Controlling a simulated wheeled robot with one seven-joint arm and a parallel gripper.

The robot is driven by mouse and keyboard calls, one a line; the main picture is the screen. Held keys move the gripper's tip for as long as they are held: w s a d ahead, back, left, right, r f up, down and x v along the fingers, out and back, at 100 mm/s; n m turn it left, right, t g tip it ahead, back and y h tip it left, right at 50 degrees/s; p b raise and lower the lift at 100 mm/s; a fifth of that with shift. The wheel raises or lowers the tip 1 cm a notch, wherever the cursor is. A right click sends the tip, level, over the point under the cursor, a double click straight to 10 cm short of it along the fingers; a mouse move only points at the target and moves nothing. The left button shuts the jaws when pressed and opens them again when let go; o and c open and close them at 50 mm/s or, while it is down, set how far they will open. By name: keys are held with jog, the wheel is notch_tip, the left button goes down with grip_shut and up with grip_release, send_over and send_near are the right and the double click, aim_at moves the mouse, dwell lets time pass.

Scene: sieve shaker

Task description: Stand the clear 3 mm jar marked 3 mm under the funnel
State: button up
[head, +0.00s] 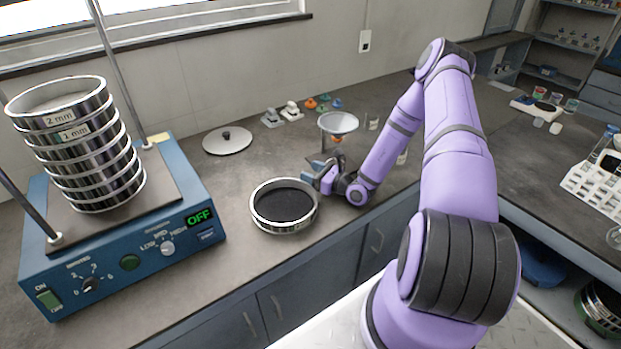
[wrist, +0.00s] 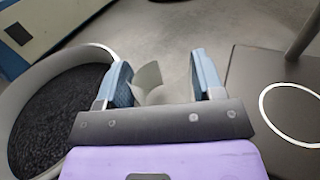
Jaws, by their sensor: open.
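The white funnel (head: 338,123) is held on a stand at the back of the bench. In the wrist view, the dark stand base (wrist: 255,105) with a white ring lies to the right of my gripper. My gripper (head: 314,170) is low over the bench, just in front of the funnel and beside the sieve. In the wrist view my blue fingers (wrist: 165,80) are apart, with a pale, curved shape between them that I cannot identify. Small clear jars stand right of the funnel, one at the back (head: 373,123) and one behind my arm (head: 402,157). Their marks are unreadable.
A sieve with dark grains (head: 284,207) sits left of my gripper, also in the wrist view (wrist: 60,110). The blue shaker (head: 130,250) with stacked sieves (head: 85,140) reads OFF. A round lid (head: 227,140) lies behind. A white rack (head: 598,185) stands far right.

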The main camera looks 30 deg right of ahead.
jog(key=shift+w+a, duration=0.1)
jog(key=shift+w, duration=0.15)
jog(key=c, duration=0.6)
jog(key=shift+c, duration=0.2)
jog(key=shift+r, duration=0.1)
